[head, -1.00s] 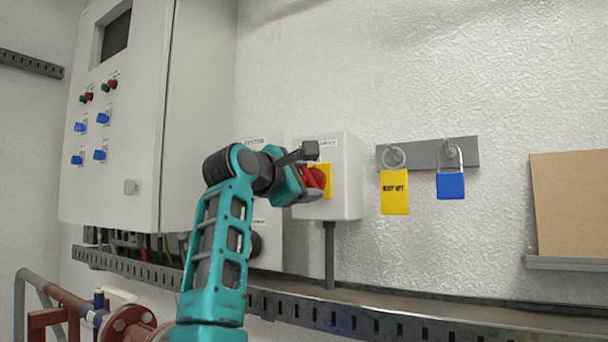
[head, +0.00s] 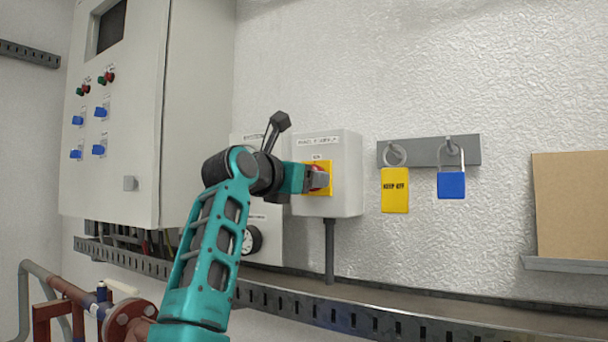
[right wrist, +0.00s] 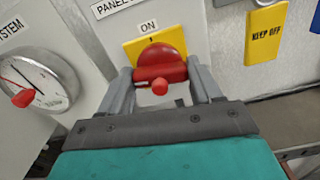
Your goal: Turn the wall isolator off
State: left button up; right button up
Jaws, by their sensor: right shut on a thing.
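The wall isolator is a grey-white box (head: 348,185) on the wall with a yellow plate (head: 323,165) and a red rotary handle. In the right wrist view the red handle (right wrist: 160,65) sits on the yellow plate (right wrist: 137,46), below the word ON. My right gripper (head: 317,180) is at the front of the isolator, its fingers closed on either side of the red handle's grip bar. It also shows in the right wrist view (right wrist: 161,80). In the head view the gripper hides part of the handle. My left gripper is not in view.
A gauge (right wrist: 35,85) marked SYSTEM is left of the isolator. A yellow KEEP OFF tag (head: 395,190) and a blue padlock (head: 451,184) hang from a grey rail (head: 425,152) to the right. A large control cabinet (head: 125,120) stands left. A slotted tray (head: 360,318) runs below.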

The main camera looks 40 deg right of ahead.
jog(key=shift+f+n, duration=0.1)
jog(key=shift+n, duration=0.6)
jog(key=o, duration=1.1)
jog(key=shift+c, duration=0.2)
jog(key=shift+a, duration=0.1)
jog(key=shift+s+a, duration=0.1)
jog(key=shift+a, duration=0.25)
jog(key=b+v, duration=0.2)
jog(key=v, duration=1)
